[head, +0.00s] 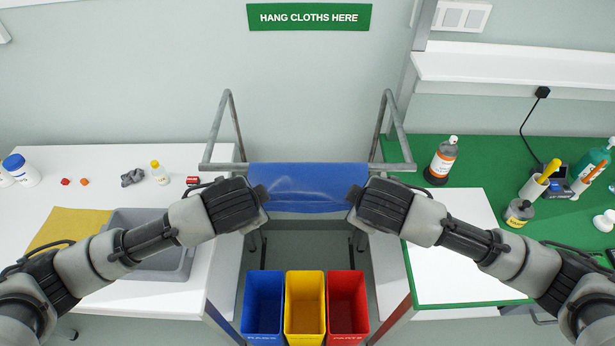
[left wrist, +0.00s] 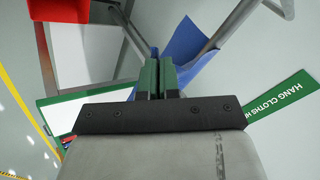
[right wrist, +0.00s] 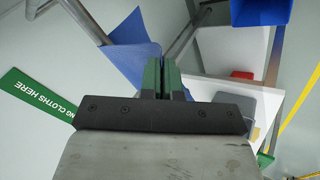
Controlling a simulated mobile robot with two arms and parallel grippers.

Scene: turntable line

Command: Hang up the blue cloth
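The blue cloth (head: 308,185) is spread flat between my two grippers, in front of the wall. Its top edge lines up with the grey rail (head: 216,166) and hides the rail's middle, so it appears to lie across it. My left gripper (head: 263,193) is at the cloth's left edge and my right gripper (head: 353,195) at its right edge. In the left wrist view the fingers (left wrist: 158,72) are closed together against the cloth (left wrist: 188,55). In the right wrist view the fingers (right wrist: 163,72) are likewise closed at the cloth (right wrist: 137,48). The pinched edges are hidden.
A green sign (head: 309,17) reading "HANG CLOTHS HERE" is above the rail. Blue (head: 263,300), yellow (head: 304,300) and red (head: 347,300) bins stand below. A white table with a grey tub (head: 177,268) is left; a green-topped bench (head: 482,190) with bottles is right.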

